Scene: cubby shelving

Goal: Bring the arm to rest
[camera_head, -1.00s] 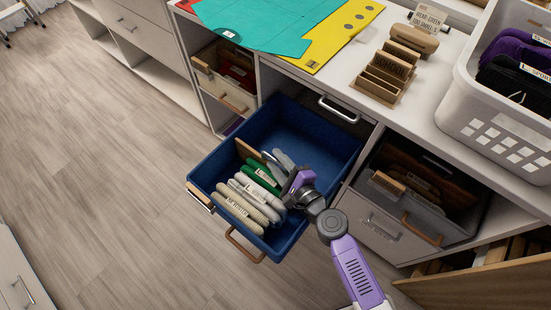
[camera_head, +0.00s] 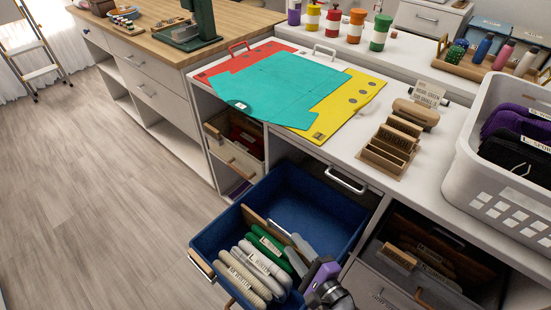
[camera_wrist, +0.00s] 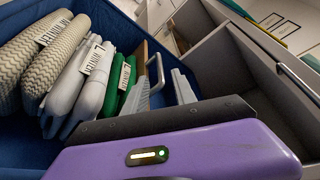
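My gripper (camera_head: 290,245) is at the lower middle of the head view, over the right part of the open blue drawer bin (camera_head: 222,232). Its purple body (camera_wrist: 175,155) fills the bottom of the wrist view. The two pale grey fingers (camera_wrist: 160,92) stand apart with nothing clearly held between them. The fingers are beside a green folded item (camera_head: 266,244) and a wooden divider (camera_head: 257,217). My wrist hides part of the bin's near right side.
Several tagged grey and beige folded items (camera_head: 245,278) stand in the bin. The counter holds teal sheets (camera_head: 285,90), a wooden rack (camera_head: 388,152) and a white basket (camera_head: 470,170).

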